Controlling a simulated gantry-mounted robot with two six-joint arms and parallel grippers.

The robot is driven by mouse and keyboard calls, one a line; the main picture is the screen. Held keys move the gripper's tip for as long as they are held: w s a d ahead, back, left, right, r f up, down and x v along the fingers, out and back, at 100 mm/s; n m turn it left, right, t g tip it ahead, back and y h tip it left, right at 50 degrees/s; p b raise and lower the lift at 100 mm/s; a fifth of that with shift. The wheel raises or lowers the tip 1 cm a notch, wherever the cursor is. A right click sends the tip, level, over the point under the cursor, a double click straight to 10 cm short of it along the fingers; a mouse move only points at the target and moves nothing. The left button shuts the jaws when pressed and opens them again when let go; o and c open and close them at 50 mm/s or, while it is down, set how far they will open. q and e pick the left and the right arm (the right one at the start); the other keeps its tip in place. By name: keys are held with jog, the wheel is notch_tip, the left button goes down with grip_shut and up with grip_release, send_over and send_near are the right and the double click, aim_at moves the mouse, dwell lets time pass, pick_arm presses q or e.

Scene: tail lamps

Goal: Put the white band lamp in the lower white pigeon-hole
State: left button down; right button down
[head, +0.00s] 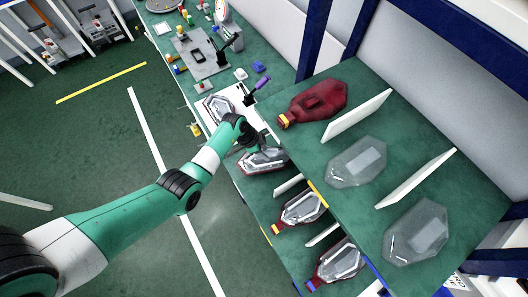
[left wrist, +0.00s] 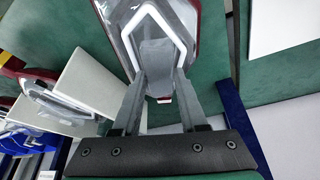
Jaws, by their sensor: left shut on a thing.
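My left gripper (head: 252,146) is shut on a lamp (head: 265,160) with a clear cover, a pale inner outline and a red rim. The lamp is at the first bay of the lower shelf (head: 255,189), left of a white divider. In the left wrist view my fingers (left wrist: 155,78) reach onto the held lamp (left wrist: 187,18), and its narrow end is near them. A small whitish part shows there; I cannot clearly see the band's colour. I cannot tell whether the lamp rests on the shelf. My right gripper is not in view.
Lower bays to the right hold a yellow-band lamp (head: 300,209) and a blue-band lamp (head: 340,262). The upper deck holds a red lamp (head: 318,98) and two clear ones between white dividers (head: 357,117). Another lamp (head: 219,107) lies on the bench behind my gripper.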

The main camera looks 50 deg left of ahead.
pick_arm(q)
jog(key=shift+w+r, duration=0.1)
jog(key=shift+c, duration=2.2)
grip_release()
jog(key=p+v, duration=0.6)
jog(key=v, duration=0.6)
